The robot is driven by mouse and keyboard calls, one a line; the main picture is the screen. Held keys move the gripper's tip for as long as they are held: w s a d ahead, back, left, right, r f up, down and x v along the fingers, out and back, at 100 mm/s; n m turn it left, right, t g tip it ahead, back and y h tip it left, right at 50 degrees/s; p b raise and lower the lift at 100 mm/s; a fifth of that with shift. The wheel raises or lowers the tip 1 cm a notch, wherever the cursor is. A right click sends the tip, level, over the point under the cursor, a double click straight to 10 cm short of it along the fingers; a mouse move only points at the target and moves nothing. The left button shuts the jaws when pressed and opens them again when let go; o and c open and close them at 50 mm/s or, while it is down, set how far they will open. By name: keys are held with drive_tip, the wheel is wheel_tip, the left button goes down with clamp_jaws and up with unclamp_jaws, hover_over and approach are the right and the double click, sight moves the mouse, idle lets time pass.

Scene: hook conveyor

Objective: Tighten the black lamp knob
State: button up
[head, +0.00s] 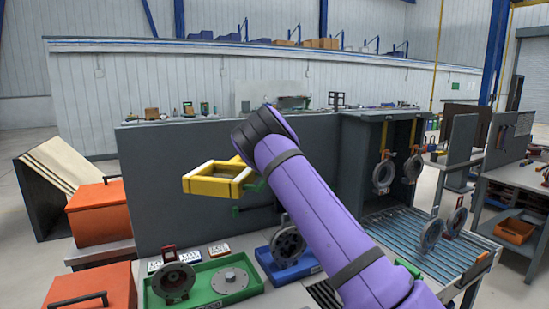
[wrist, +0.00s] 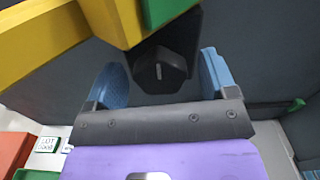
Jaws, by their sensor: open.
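In the wrist view, the black knob (wrist: 160,73) is a dark faceted piece with a small light mark on its face. It sits under a yellow frame (wrist: 110,18) and beside a green block (wrist: 166,9). My gripper (wrist: 161,62) is open, with one blue finger on each side of the knob. Gaps show between the knob and both fingers; how deep the knob lies between them is hard to tell. In the head view, the yellow frame (head: 215,181) stands out before the grey panel, left of my purple arm. The knob and my gripper are not clearly visible there.
A grey panel (head: 160,165) stands behind the yellow frame. Below are a green tray (head: 207,294) and a blue tray (head: 300,268) with round metal parts. Orange boxes (head: 97,210) stand at the left. A roller conveyor (head: 425,245) with hanging round parts is at the right.

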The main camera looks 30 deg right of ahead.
drive_tip(key=c, duration=0.9)
